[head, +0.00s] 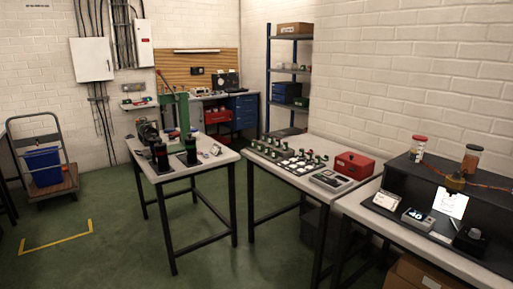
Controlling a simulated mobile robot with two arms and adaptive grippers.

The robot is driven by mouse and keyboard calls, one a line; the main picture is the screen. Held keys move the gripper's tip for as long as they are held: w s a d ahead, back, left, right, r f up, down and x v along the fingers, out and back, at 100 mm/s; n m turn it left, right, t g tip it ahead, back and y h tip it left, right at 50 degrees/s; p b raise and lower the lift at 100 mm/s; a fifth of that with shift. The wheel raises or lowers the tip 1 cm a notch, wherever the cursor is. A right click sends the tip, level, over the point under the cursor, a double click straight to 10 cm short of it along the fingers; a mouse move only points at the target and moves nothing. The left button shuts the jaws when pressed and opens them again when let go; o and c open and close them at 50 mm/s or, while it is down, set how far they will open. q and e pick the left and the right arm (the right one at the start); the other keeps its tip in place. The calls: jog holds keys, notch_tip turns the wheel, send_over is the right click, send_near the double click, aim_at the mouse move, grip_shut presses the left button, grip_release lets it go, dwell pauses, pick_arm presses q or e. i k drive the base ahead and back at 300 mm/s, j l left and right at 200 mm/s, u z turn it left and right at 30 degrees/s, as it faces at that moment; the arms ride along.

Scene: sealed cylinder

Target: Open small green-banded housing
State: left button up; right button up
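Two dark upright cylinders stand on dark bases near the front of the middle table (228,158). The right cylinder (191,151) seems to carry a green band near its top. The left cylinder (160,157) looks dark with a reddish part; its band is too small to tell. I cannot tell for certain which one is the small green-banded housing, or whether either is open. A green press (181,112) stands behind them. Neither of my grippers is in view.
A second table (333,191) holds rows of small green-topped parts, a red box (354,165) and a grey device (330,181). At right is a bench with jars and instruments. A cart (60,190) with a blue bin stands left. Green floor is clear before the middle table.

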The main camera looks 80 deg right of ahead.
aim_at(190, 146)
jog(key=z, duration=2.25)
jog(key=i+l+u, duration=0.1)
jog(key=i, duration=0.35)
jog(key=i+l+u, duration=0.1)
jog(key=i+l, duration=0.15)
jog(key=i, duration=0.25)
jog(key=i+l, duration=0.2)
jog(key=i, duration=0.25)
jog(key=u, duration=0.05)
